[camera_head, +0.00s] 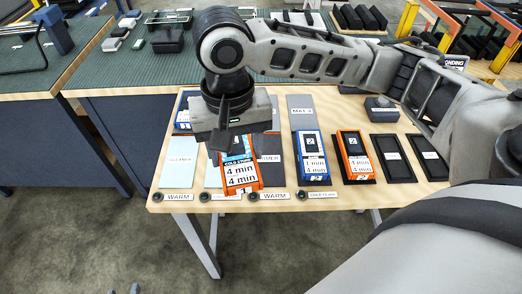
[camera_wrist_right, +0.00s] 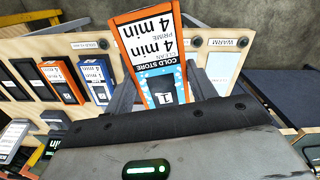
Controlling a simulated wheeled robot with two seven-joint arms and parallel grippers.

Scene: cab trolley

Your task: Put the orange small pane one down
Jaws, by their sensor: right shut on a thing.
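The orange small pane one (camera_head: 240,177) is an orange pack with white "4 min" labels and a "COLD STORE" band. It also shows in the right wrist view (camera_wrist_right: 150,45). My right gripper (camera_head: 232,142) comes down from above and is shut on its far end. The pack is over the front of the wooden table, left of the blue pack; whether it touches the surface I cannot tell. In the right wrist view the fingers (camera_wrist_right: 160,98) flank the pack's "COLD STORE" end. My left gripper is not in view.
A blue pack (camera_head: 312,160) and another orange pack (camera_head: 355,152) sit to the right, then two empty black trays (camera_head: 390,172).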

